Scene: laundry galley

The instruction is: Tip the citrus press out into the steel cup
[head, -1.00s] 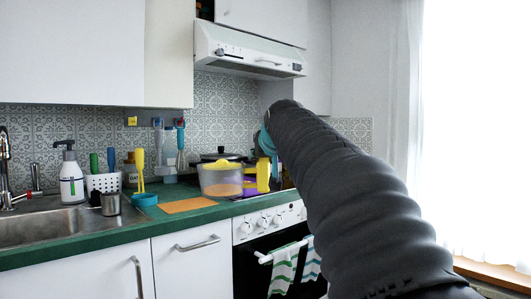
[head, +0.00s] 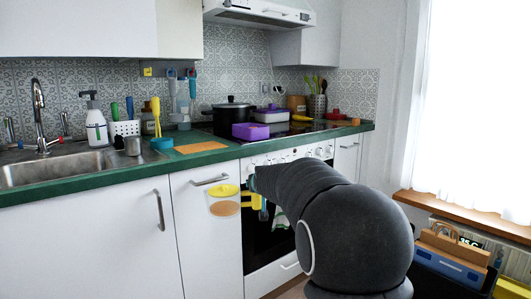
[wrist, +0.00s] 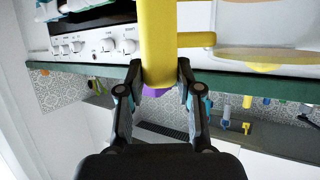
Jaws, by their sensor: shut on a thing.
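The citrus press (head: 222,194) has a yellow top, a clear bowl with an orange-tan layer at its bottom, and a yellow handle. It hangs upright in the air in front of the white cabinet doors, below counter height. My gripper (head: 259,200) is shut on its handle, largely hidden behind my arm. In the wrist view my gripper's fingers (wrist: 160,85) clasp the thick yellow handle (wrist: 158,40), and part of the clear bowl (wrist: 265,56) shows at the right. The steel cup (head: 133,146) stands upright on the counter near its front edge, left of and above the press.

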